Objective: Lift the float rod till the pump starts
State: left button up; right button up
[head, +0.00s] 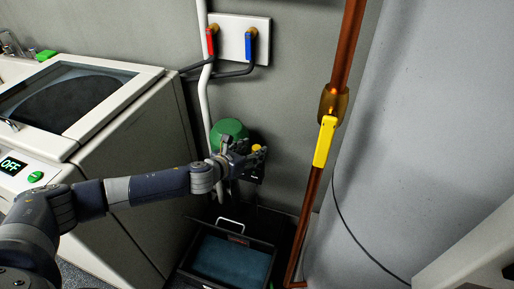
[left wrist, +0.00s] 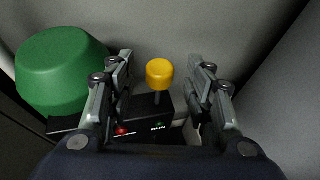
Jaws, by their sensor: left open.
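The float rod shows in the left wrist view as a short thin stem with a yellow knob (left wrist: 160,73) on top, rising from a black pump box (left wrist: 150,112). The box has a red light at its left and a small green-marked label at its right. In the head view the yellow knob (head: 257,148) shows beside my left gripper (head: 250,158). My left gripper (left wrist: 165,66) is open, with one finger on each side of the knob and a gap on both sides. My right gripper is not in view.
A green rounded tank (left wrist: 60,70) stands close left of the box. Below is a dark basin with a handle (head: 231,222) and bluish water. A copper pipe with a yellow lever (head: 325,141) rises at right. A white washer (head: 120,150) stands at left.

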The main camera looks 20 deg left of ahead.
aim_at(254, 149)
pick_arm(q)
jog(key=shift+x, duration=1.8)
